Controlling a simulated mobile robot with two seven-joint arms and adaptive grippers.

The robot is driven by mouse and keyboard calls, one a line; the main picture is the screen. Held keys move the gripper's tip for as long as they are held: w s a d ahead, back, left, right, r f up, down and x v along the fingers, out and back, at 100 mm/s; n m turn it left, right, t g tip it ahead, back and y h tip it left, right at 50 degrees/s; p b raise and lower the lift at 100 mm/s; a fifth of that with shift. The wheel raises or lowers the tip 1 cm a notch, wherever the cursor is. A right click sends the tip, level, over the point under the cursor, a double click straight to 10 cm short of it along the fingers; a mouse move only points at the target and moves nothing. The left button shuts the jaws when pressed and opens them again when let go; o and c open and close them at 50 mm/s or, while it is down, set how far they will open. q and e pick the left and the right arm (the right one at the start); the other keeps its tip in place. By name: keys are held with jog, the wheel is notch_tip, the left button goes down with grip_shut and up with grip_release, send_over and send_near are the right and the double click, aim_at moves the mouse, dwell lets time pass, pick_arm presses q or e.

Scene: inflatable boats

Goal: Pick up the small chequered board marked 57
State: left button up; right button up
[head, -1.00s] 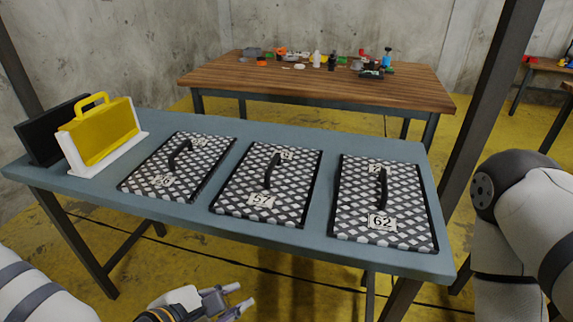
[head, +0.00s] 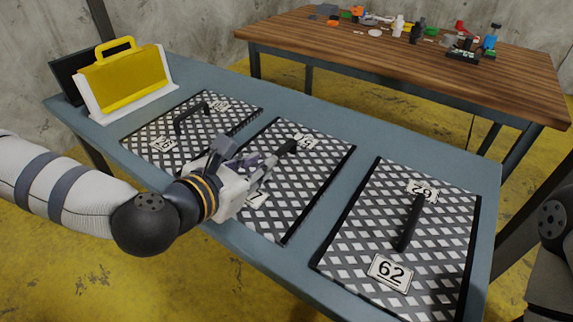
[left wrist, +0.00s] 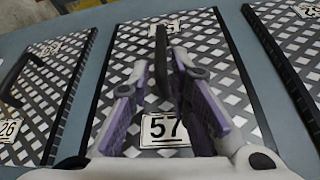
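The small chequered board marked 57 (head: 312,178) lies flat in the middle of the blue-grey table, black and white with a dark bar handle (head: 284,148). My left gripper (head: 248,161) is over this board, fingers spread and empty. In the left wrist view the board (left wrist: 205,42) fills the middle, its 57 label (left wrist: 165,129) showing between the open fingers. The handle (left wrist: 161,60) stands between and ahead of the fingertips; I cannot tell whether they touch it. The gripper partly hides the board's near label in the head view. My right gripper is out of view.
Board 62 (head: 350,235) lies to the right and board 26 (head: 222,118) to the left on the table (head: 337,214). A yellow case (head: 125,80) in a white holder stands at the far left. A wooden table (head: 420,80) with small items is behind.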

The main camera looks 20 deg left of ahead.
aim_at(280, 150)
pick_arm(q)
jog(key=x, duration=0.8)
jog(key=shift+w+d, duration=0.2)
jog(key=shift+w, duration=0.15)
jog(key=shift+r, duration=0.1)
grip_shut()
